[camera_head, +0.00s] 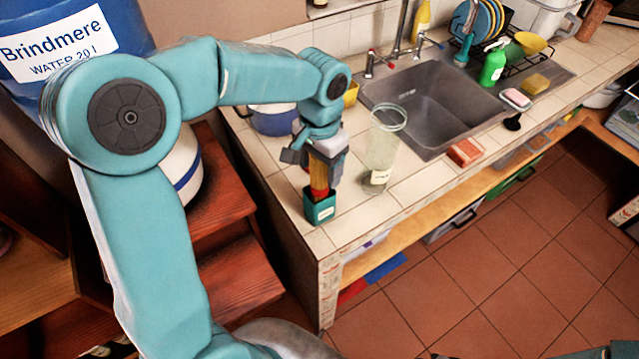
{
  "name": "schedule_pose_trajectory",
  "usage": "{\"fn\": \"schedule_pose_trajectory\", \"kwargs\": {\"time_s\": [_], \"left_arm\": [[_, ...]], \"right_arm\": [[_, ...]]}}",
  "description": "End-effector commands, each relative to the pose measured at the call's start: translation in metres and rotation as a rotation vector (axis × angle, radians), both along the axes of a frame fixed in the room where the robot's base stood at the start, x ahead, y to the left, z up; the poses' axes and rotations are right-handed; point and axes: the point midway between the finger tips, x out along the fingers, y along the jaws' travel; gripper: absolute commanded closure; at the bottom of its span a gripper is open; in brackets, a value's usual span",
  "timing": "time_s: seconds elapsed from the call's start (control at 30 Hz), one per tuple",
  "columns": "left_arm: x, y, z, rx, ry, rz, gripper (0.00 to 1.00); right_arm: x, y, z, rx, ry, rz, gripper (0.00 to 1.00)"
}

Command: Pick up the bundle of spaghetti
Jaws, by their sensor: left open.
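The bundle of spaghetti (319,177) looks like a narrow upright yellow, orange and red shape near the counter's left front corner. Its lower end is inside a small teal container (320,209) with a label on its front. My left gripper (326,158) points down right over the bundle, with its fingers at the bundle's upper part. The gripper is open, and it hides the bundle's top. I cannot tell whether a finger touches the bundle. My right gripper is not in view.
A tall clear glass jar (382,150) stands just right of the left gripper. A blue pot (274,120) is behind it. A sink (432,105), a reddish block (465,152) and a green bottle (493,65) are further right. Bare tiles (412,187) lie along the counter's front.

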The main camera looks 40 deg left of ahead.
Motion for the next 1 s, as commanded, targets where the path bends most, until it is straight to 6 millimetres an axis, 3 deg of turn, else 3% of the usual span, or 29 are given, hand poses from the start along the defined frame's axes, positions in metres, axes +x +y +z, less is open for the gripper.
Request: {"fn": "schedule_pose_trajectory", "kwargs": {"time_s": [0.27, 0.47, 0.83, 1.0], "left_arm": [[0.001, 0.0, -0.004, 0.0, -0.002, 0.0, 0.33], [0.0, 0.0, -0.004, 0.0, -0.001, 0.0, 0.99], [0.001, 0.0, -0.001, 0.001, -0.003, 0.001, 1.0], [0.001, 0.0, 0.016, 0.0, -0.005, 0.001, 1.0]], "right_arm": [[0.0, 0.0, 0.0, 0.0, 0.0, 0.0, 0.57], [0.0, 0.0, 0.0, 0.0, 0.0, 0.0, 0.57], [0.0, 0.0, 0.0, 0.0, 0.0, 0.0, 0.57], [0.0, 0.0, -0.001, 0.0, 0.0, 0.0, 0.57]]}}
